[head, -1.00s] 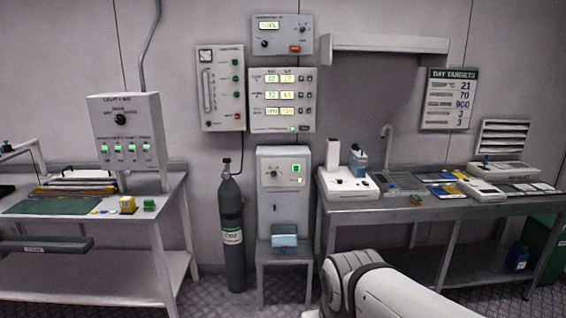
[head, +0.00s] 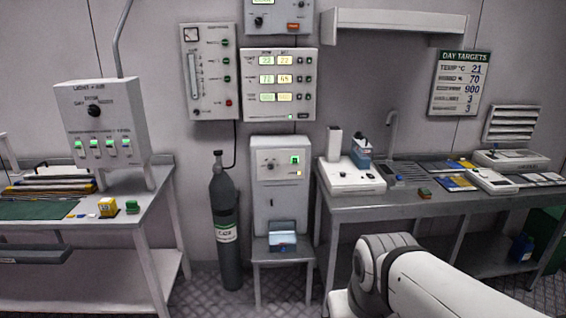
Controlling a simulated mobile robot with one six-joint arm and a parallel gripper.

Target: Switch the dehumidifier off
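A grey upright cabinet (head: 280,205) stands on a small metal stand between the two benches; it looks like the dehumidifier, though I can read no name on it. Its upper panel has a small knob (head: 270,167), a green-lit switch (head: 295,160) and a small yellow light (head: 299,173). A bluish tray or tank (head: 283,242) sits at its foot. My white arm reaches in at the lower right, in front of the right bench. My gripper is out of view.
A dark gas cylinder (head: 226,225) stands just left of the cabinet. The right bench (head: 400,206) and left bench (head: 150,200) flank it. A control box (head: 100,125) with several green-lit switches stands on the left bench. Floor shows in front of the stand.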

